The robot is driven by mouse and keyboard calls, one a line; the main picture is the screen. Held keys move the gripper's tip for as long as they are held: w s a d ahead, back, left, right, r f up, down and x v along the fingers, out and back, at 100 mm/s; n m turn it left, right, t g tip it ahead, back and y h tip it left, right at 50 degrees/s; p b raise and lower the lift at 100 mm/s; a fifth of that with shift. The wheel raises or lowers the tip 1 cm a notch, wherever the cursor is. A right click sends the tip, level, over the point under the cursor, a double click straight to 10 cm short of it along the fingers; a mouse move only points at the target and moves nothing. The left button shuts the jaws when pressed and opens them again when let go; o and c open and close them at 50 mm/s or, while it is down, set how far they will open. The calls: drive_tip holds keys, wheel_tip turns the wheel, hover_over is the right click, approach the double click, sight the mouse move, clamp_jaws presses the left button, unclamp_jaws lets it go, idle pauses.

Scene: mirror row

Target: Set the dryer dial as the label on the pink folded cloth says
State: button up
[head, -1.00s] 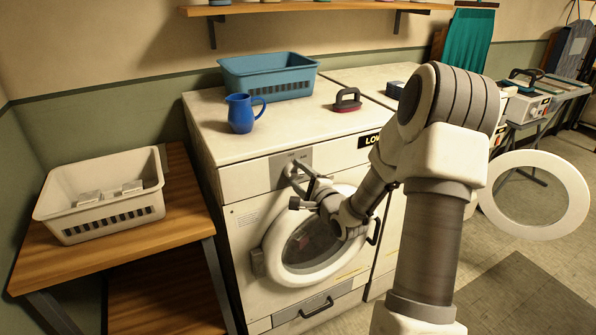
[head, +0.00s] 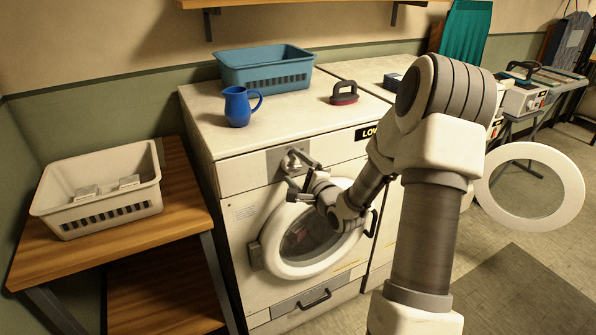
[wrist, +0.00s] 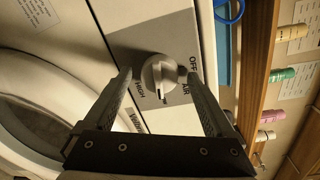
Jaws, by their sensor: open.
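The dryer (head: 235,180) is white with a round door and a grey panel. Its dial (wrist: 160,75) is a pale round knob on that panel; it also shows in the head view (head: 293,159). My gripper (wrist: 155,73) is open, its fingertips on either side of the dial; I cannot tell whether they touch it. In the wrist view, "OFF", "AIR" and "HIGH" are readable around the knob, and another word is partly hidden. A dark mark on the knob faces the lower edge of the picture; its exact setting is unclear. I see no pink folded cloth.
A blue mug (head: 238,107), a teal basket (head: 265,75) and a dark iron-shaped brush (head: 344,93) stand on the machine top. A cream basket (head: 95,222) with pale items sits on the wooden table (head: 180,220). An open round door (head: 570,190) is at right.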

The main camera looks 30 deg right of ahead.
drive_tip(key=s+r+p, duration=0.1)
drive_tip(key=s+p, duration=1.1)
drive_tip(key=s, duration=0.5)
drive_tip(key=shift+d+r, duration=0.3)
drive_tip(key=shift+d, duration=0.15)
drive_tip(key=shift+s+f, duration=0.1)
drive_tip(key=shift+s, duration=0.05)
